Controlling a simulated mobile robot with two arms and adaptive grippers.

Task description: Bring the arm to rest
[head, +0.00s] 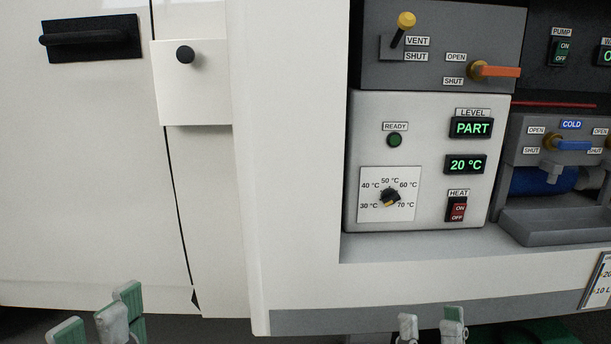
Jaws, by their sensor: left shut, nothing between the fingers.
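My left gripper (100,318) shows at the bottom left, in front of the white vehicle wall. Its grey and green fingertips are shut with nothing held; the rest of it is cut off by the frame edge. My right gripper (430,327) shows at the bottom, below the grey sill of the service bay. Its two fingertips stand apart with a gap and nothing visible between them. Only the tips of both grippers are in view, and most of both arms is hidden below the frame.
The white heater panel (430,160) has a dial (390,197) and a red heat switch (457,210). Above it are a yellow-knobbed vent lever (405,22) and an orange valve handle (497,71). A blue cold handle (573,145) is over a grey tray (555,224). A black door handle (90,37) is upper left.

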